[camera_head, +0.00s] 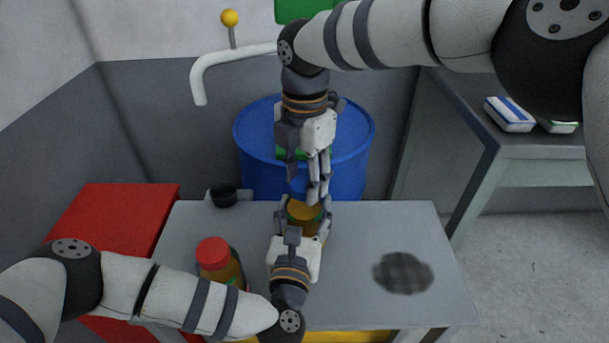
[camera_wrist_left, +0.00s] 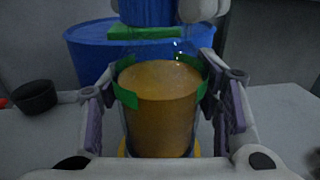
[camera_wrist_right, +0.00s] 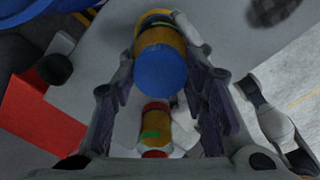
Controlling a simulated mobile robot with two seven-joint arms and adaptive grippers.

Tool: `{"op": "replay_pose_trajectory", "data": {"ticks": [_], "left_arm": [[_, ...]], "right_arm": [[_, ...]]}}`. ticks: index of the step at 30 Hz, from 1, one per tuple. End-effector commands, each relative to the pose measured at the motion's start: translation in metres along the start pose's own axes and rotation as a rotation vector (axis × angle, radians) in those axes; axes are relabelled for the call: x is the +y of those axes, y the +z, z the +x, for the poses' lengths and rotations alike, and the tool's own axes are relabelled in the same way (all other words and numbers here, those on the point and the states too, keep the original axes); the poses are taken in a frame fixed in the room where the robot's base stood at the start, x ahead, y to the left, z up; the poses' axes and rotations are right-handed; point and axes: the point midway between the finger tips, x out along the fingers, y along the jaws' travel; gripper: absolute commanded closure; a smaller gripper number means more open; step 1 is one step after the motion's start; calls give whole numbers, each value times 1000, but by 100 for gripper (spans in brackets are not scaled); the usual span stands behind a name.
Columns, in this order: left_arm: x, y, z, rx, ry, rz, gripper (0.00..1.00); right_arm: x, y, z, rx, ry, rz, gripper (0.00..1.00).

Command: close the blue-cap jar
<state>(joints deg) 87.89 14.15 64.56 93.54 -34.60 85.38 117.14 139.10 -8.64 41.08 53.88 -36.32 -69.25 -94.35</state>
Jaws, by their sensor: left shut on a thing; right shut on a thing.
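The jar (camera_head: 304,211) holds amber contents and stands upright near the back middle of the grey table. In the left wrist view the jar (camera_wrist_left: 160,108) sits between my left fingers, with green pieces on its wall. My left gripper (camera_head: 307,222) is shut on it. My right gripper (camera_head: 316,188) points down over the jar, shut on the blue cap (camera_head: 299,184). The cap (camera_wrist_left: 146,12) appears above the clear jar top in the left wrist view, apparently apart from it. In the right wrist view the cap (camera_wrist_right: 161,70) covers part of the jar (camera_wrist_right: 159,37).
A red-lidded jar (camera_head: 213,252) stands left of my left gripper. A small black bowl (camera_head: 224,195) is at the back left edge. A blue barrel (camera_head: 350,150) stands behind the table (camera_head: 360,225), and a red box (camera_head: 110,215) is at its left. The right side is clear except a dark patch (camera_head: 403,272).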

Motion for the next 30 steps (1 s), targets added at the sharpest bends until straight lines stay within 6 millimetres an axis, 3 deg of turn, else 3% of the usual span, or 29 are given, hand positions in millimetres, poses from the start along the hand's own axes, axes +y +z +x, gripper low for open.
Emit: {"op": "replay_pose_trajectory", "data": {"ticks": [23, 24, 25, 28, 30], "left_arm": [[0, 0, 0, 1, 0, 0, 93], [0, 0, 0, 1, 0, 0, 100], [0, 0, 0, 1, 0, 0, 100], [0, 0, 0, 1, 0, 0, 100], [0, 0, 0, 1, 0, 0, 100]], "right_arm": [[0, 0, 12, 0, -1, 0, 71], [0, 0, 12, 0, 0, 2, 71], [0, 0, 12, 0, -1, 14, 71], [0, 0, 11, -3, -2, 168, 71], [0, 0, 11, -5, -1, 401, 71]]}}
